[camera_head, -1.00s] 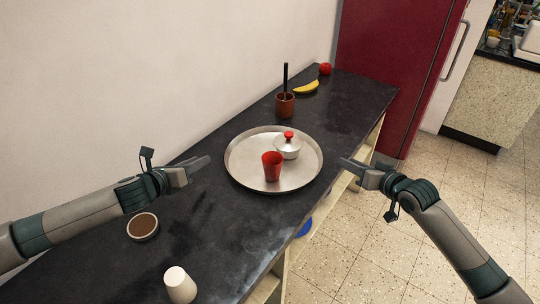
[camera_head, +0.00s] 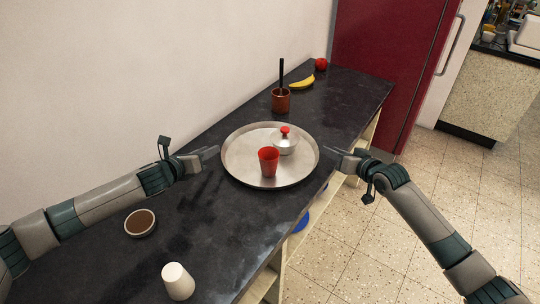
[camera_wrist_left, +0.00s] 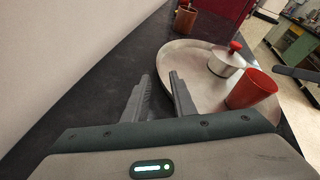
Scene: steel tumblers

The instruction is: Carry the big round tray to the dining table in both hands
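The big round tray (camera_head: 240,172) is a shallow steel disc lying on the dark counter. A red tumbler (camera_head: 268,162) and a lidded steel pot with a red knob (camera_head: 285,143) stand on it. My left gripper (camera_head: 214,152) is at the tray's left rim, its fingers apart. In the left wrist view the left gripper (camera_wrist_left: 158,88) is open, with the tray's near edge (camera_wrist_left: 165,55) close to its right finger; contact cannot be told. My right gripper (camera_head: 328,153) is beside the tray's right rim, and its fingers look parted with nothing between them.
A brown cup with a dark handle (camera_head: 281,100), a banana (camera_head: 302,82) and a red apple (camera_head: 321,64) lie beyond the tray. A brown-filled bowl (camera_head: 140,223) and a white cup (camera_head: 178,281) are nearer. The wall is left; open floor (camera_head: 350,235) is right.

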